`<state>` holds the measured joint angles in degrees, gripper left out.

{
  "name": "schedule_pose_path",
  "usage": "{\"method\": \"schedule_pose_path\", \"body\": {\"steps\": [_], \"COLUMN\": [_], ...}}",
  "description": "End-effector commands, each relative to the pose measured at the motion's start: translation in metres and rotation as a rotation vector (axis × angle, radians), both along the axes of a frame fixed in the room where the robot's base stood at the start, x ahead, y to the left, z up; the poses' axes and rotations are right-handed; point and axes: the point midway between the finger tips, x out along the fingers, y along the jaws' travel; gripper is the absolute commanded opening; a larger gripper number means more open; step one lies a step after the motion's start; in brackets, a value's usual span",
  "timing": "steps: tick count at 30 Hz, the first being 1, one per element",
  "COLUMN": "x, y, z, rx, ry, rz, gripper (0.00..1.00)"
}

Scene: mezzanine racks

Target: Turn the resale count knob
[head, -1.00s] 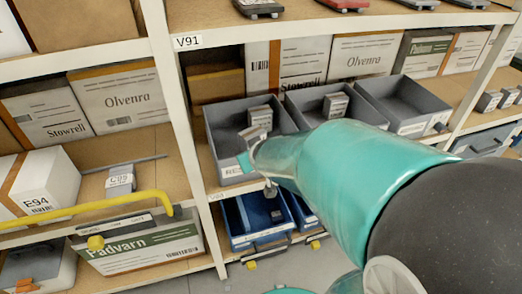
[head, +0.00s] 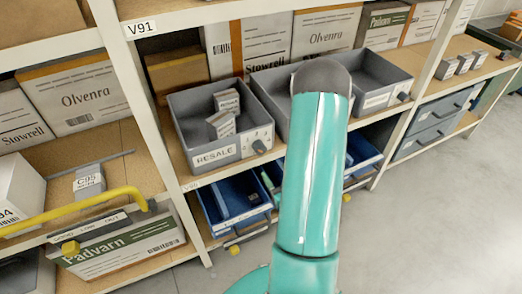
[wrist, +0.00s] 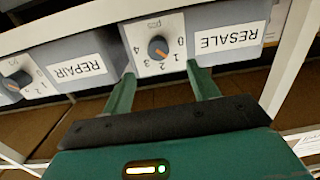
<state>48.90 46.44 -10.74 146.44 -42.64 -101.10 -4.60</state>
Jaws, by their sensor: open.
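The resale bin (head: 185,135) is a grey open bin with a RESALE label, on the middle shelf, holding two small boxes (head: 221,124). Its dark count knob (head: 259,146) is on the front at the right. In the wrist view, upside down, the knob (wrist: 158,47) sits on a white dial numbered 0 to 4. Its orange mark lies on the side facing 1 and 2; the exact number is hard to read. My gripper (wrist: 161,72) is open and empty, its green fingers short of the knob, one towards each side. My gripper is hidden in the head view.
The repair bin's label (wrist: 77,68) and dial (wrist: 18,82) are beside the resale bin in the wrist view. A white rack post (wrist: 293,55) stands close on the other side. Blue bins (head: 235,203) sit below. A yellow rail (head: 75,213) crosses at left.

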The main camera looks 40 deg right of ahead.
Motion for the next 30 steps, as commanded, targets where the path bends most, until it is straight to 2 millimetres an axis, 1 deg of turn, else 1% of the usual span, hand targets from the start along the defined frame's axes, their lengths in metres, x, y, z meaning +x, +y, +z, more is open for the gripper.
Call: {"method": "schedule_pose_path", "body": {"steps": [1, 3, 5, 8, 11, 14, 24, 27, 30], "x": [-0.008, -0.014, -0.016, -0.011, 0.002, 0.019, 0.084, 0.099, 0.109], "y": [0.000, 0.000, 0.000, -0.001, -0.004, -0.009, -0.027, -0.031, -0.035], "z": [-0.003, -0.004, -0.003, -0.003, -0.002, -0.002, -0.002, -0.002, -0.002], "rx": [0.013, 0.019, 0.021, 0.019, 0.018, 0.017, 0.018, 0.017, 0.018], "ry": [-0.023, -0.049, -0.062, -0.066, -0.066, -0.067, -0.067, -0.066, -0.065], "rz": [-0.008, -0.015, -0.017, -0.015, -0.013, -0.013, -0.013, -0.014, -0.015], "gripper": [0.59, 0.59, 0.59, 0.59, 0.59, 0.59, 0.59, 0.59, 0.59]}}
